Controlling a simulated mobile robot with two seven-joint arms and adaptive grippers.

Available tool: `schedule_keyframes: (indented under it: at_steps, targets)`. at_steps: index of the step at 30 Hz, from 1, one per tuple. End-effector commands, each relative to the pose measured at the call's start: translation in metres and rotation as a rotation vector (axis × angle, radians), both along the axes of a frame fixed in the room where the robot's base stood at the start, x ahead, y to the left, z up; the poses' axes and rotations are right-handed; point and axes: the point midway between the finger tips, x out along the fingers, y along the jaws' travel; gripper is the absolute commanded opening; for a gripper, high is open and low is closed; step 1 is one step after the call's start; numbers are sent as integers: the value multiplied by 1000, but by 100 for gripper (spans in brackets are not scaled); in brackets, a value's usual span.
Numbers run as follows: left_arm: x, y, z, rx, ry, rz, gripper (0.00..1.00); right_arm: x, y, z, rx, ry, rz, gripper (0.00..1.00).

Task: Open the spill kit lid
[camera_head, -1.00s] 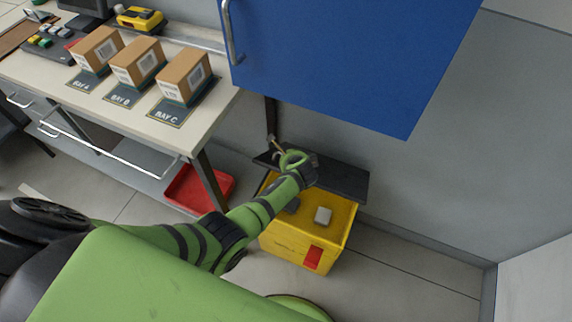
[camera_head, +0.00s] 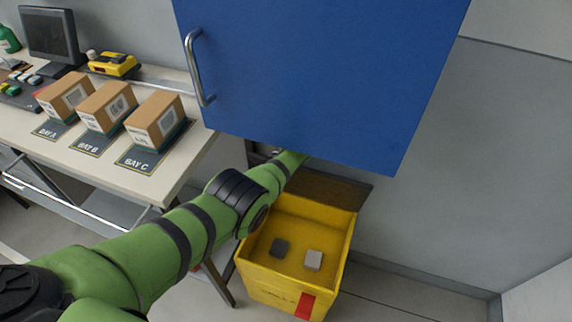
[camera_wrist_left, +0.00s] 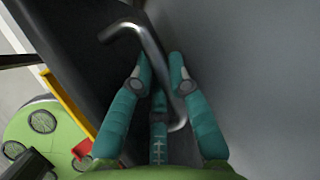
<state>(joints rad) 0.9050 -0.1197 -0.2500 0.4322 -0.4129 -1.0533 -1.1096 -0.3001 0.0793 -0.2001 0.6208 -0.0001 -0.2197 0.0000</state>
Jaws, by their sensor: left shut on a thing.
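The spill kit is a yellow box (camera_head: 283,292) on the floor below a blue cabinet. Its lid (camera_head: 325,187) is raised at the back of the box, and the inside is open to view. A dark block (camera_head: 280,248) and a light grey block (camera_head: 313,260) lie inside. My left arm reaches over the box's left side, and its gripper is hidden behind the cabinet in the head view. In the left wrist view, my left gripper (camera_wrist_left: 160,68) is shut on a bent metal handle (camera_wrist_left: 150,42) on the dark lid (camera_wrist_left: 80,45). My right gripper is not in view.
The blue cabinet (camera_head: 315,75) with its metal handle (camera_head: 198,68) overhangs the lid and my forearm. A workbench (camera_head: 190,165) with several cartons stands at the left. A grey wall (camera_head: 470,150) is behind. Floor right of the box looks clear.

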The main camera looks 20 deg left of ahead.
Motion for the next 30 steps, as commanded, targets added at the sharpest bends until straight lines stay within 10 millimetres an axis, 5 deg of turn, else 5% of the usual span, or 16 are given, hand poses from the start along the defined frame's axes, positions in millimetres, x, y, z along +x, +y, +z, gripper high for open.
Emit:
schedule_keyframes:
  at_steps: [13, 14, 15, 30]
  targets:
    - [3, 0, 3, 2, -5, -1, 0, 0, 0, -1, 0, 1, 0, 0]
    - [3, 0, 3, 2, -5, -1, 26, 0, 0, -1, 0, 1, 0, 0]
    - [3, 0, 3, 2, -5, -1, 30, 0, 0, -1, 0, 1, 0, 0]
    - [1, -2, 5, 0, -4, 1, 30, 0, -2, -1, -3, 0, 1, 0]
